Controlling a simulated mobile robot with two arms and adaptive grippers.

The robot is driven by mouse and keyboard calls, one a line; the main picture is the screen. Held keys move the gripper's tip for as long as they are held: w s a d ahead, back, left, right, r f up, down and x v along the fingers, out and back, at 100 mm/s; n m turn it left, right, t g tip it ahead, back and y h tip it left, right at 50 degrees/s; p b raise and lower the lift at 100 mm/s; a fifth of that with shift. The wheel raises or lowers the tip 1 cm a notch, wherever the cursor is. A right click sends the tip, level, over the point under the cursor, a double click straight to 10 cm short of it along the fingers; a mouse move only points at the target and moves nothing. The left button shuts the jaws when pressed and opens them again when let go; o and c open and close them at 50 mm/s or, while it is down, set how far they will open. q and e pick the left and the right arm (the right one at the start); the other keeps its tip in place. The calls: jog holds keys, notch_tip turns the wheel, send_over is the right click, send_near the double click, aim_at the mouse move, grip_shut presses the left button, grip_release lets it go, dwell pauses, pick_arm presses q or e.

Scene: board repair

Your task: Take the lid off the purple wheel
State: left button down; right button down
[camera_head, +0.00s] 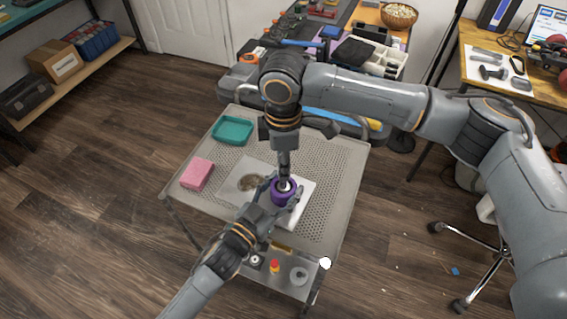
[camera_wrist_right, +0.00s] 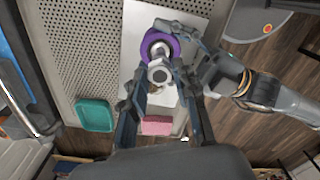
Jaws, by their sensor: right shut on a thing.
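The purple wheel (camera_head: 279,199) is above a white sheet on the perforated cart top; it also shows in the wrist view (camera_wrist_right: 152,38). My left gripper (camera_head: 281,190) comes from the lower left, its fingers on either side of the wheel and closed on it. My right gripper (camera_head: 285,180) points down over the wheel. In the wrist view its fingers (camera_wrist_right: 160,80) flank a silver lid-like piece (camera_wrist_right: 159,73) and are shut on it. This piece lines up with the wheel's middle; whether it is apart from the wheel I cannot tell.
The cart's right side is clear.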

jog(key=shift+r, duration=0.6)
jog(key=shift+r, duration=2)
pick_arm(q)
jog(key=shift+c, duration=1.6)
grip_release()
jog(key=shift+s+a, duration=0.1)
